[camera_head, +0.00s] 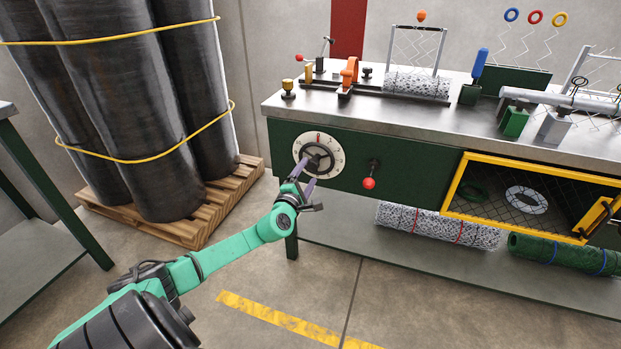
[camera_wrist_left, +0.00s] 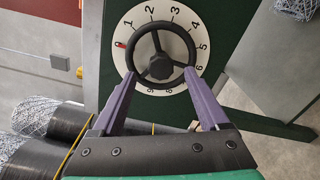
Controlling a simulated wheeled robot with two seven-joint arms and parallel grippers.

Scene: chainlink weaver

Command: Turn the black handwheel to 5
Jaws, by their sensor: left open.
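The black handwheel (camera_head: 316,157) sits on a white round dial (camera_head: 338,163) on the green front panel of the bench. In the left wrist view the handwheel (camera_wrist_left: 148,42) shows a round rim, spokes and a dark hub. Printed numbers ring it on the dial (camera_wrist_left: 187,18), with a red mark at its left; the 5 is at the right. My left gripper (camera_head: 304,177) is open at the handwheel. In the left wrist view its purple fingertips (camera_wrist_left: 160,76) straddle the rim's lower part; whether they touch it is unclear. My right gripper is not in view.
A red-knobbed lever (camera_head: 369,182) projects from the panel right of the dial. A yellow-framed mesh door (camera_head: 462,182) is farther right. Black rolls (camera_head: 128,110) stand on a wooden pallet (camera_head: 230,185) at the left. Tools and a mesh roll (camera_head: 417,84) stand on the bench top.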

